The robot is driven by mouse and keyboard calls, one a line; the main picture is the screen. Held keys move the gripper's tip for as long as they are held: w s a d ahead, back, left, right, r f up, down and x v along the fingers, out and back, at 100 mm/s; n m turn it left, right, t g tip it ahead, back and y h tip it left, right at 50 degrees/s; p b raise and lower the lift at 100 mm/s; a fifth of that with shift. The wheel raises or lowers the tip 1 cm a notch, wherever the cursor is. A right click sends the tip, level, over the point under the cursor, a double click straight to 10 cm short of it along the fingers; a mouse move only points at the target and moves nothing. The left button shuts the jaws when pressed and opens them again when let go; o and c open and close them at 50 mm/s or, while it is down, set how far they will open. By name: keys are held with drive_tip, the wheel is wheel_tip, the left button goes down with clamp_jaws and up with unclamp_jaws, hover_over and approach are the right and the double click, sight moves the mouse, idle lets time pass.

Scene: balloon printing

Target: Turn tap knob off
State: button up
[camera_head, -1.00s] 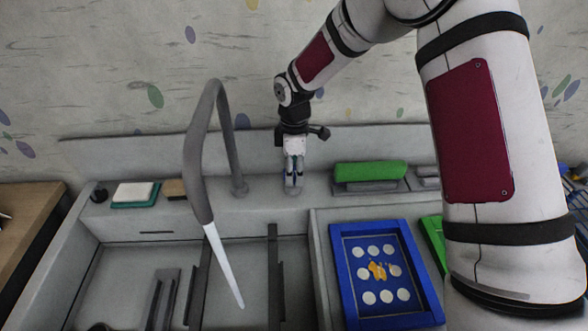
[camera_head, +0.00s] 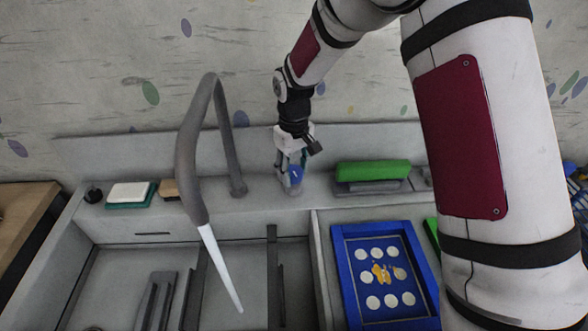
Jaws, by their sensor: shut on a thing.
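My gripper (camera_head: 291,172) points down at the back ledge of the sink, right of the faucet. It is shut on the tap knob (camera_head: 296,176), whose blue face shows between the fingers. The rest of the knob is hidden by the fingers. The grey curved faucet (camera_head: 186,150) stands to the left, and a whitish stream of water (camera_head: 222,268) runs from its spout into the sink.
A blue tray (camera_head: 337,270) with white discs and an orange mark lies on the right. A green block (camera_head: 371,170) sits on the ledge right of my gripper. A white sponge-like block (camera_head: 130,192) and a brown block (camera_head: 170,188) lie left. The sink (camera_head: 120,262) has dark racks.

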sight(294, 171)
drive_tip(key=shift+m, duration=2)
drive_tip(key=o, duration=1.2)
drive_tip(key=shift+c, duration=0.2)
drive_tip(key=shift+a+r, duration=0.1)
wheel_tip(294, 171, up, 12)
